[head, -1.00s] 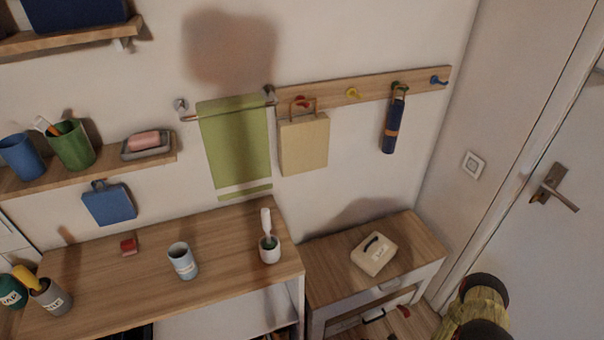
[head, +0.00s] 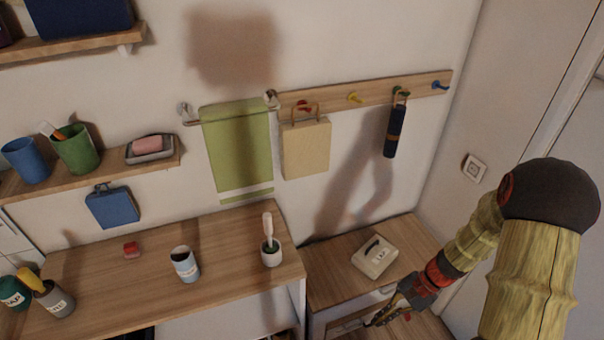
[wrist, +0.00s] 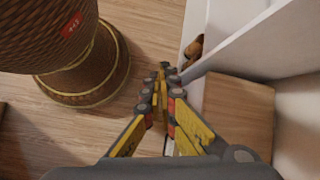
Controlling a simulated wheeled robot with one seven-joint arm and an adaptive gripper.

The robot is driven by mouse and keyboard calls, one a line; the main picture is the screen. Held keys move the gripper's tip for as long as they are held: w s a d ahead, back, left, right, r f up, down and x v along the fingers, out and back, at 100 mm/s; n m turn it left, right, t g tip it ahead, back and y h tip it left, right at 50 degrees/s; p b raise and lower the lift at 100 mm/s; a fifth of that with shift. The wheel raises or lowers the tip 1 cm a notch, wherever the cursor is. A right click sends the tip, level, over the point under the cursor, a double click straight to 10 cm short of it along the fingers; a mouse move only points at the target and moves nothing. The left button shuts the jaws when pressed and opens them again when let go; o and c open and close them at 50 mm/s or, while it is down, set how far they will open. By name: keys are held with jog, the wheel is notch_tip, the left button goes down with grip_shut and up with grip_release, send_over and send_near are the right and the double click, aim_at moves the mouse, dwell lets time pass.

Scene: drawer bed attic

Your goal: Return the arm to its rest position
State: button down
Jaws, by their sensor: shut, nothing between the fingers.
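My gripper (head: 383,315) is in the lower right of the head view, in front of the small side table (head: 340,272) and below its top. In the wrist view my gripper (wrist: 163,75) has its yellow fingers together with nothing between them. It points down toward the wooden floor (wrist: 165,25), close to a white furniture edge. My arm (head: 480,240) is bent, coming in from the right side of the head view.
A white box (head: 375,257) with a dark handle lies on the side table. The desk (head: 110,290) holds a cup (head: 185,264) and a white pot with a brush (head: 271,251). A door (head: 570,130) is at right. A rail with hooks (head: 370,92) holds hanging things.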

jog(key=s+a+r+n+t+h, duration=0.1)
jog(key=s+r+n+t+h, duration=0.1)
jog(key=r, duration=1)
jog(key=s+a+r+n+t+h+p, duration=0.1)
jog(key=s+r+n, duration=0.4)
jog(key=r, duration=0.7)
jog(key=s+a+r+n+t+h, duration=0.2)
jog(key=s+r+n+t+h, duration=0.1)
jog(key=r, duration=0.9)
jog(key=shift+s+n+t+h+p, duration=0.4)
jog(key=shift+s+t+h, duration=0.25)
jog(key=shift+t, duration=0.15)
